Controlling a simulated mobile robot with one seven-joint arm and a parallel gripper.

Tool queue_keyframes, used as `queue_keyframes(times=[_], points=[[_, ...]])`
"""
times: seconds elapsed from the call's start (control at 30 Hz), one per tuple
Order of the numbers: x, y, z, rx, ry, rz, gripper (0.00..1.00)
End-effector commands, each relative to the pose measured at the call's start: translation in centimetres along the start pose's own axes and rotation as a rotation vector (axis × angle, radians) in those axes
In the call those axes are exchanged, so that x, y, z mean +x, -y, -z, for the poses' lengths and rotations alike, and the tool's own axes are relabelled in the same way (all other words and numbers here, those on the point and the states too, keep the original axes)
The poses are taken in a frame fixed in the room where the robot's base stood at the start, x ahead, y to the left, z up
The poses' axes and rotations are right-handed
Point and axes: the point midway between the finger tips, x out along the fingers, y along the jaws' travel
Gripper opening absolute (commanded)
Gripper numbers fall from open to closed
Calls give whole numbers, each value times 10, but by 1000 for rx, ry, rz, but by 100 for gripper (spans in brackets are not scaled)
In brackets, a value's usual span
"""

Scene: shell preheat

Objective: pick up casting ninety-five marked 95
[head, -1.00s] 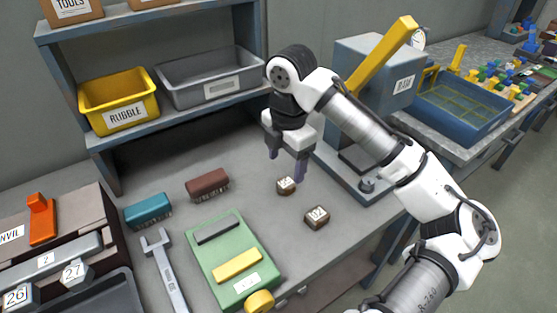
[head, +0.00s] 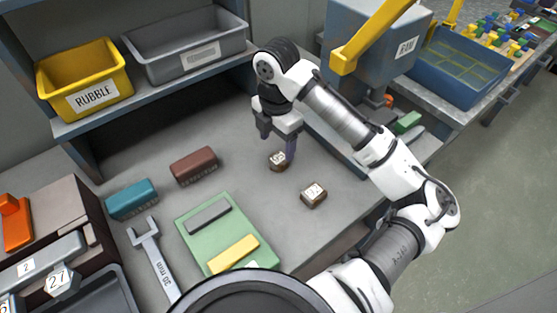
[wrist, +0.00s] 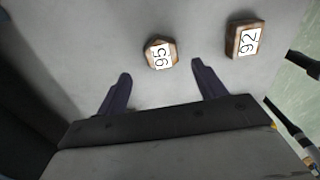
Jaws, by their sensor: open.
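Casting 95 (wrist: 160,55) is a small brown block with a white top label, lying on the grey bench. In the wrist view it sits just beyond and between my fingertips. My gripper (wrist: 160,77) is open and empty, pointing down, with its fingers spread wider than the casting. In the head view my gripper (head: 278,150) is just above and behind casting 95 (head: 278,161), with one finger close at its right. I cannot tell whether that finger touches it. A similar block marked 92 (wrist: 245,40) lies to the right, also in the head view (head: 313,195).
A green case (head: 205,240), a wrench (head: 152,258), a teal block (head: 132,199) and a maroon block (head: 194,166) lie left on the bench. A yellow bin (head: 85,82) and grey bin (head: 185,46) stand on the shelf behind. A blue-grey machine (head: 368,45) stands right.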

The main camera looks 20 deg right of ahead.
Motion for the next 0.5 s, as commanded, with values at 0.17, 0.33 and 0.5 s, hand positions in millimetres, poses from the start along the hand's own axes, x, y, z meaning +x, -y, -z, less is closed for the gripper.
queue_keyframes(times=[0.17, 0.33, 0.5], points=[[12, 2, 0, 1, -3, 0, 70], [35, 4, -1, 0, -5, 0, 70], [52, 4, -2, 0, -2, 0, 70]])
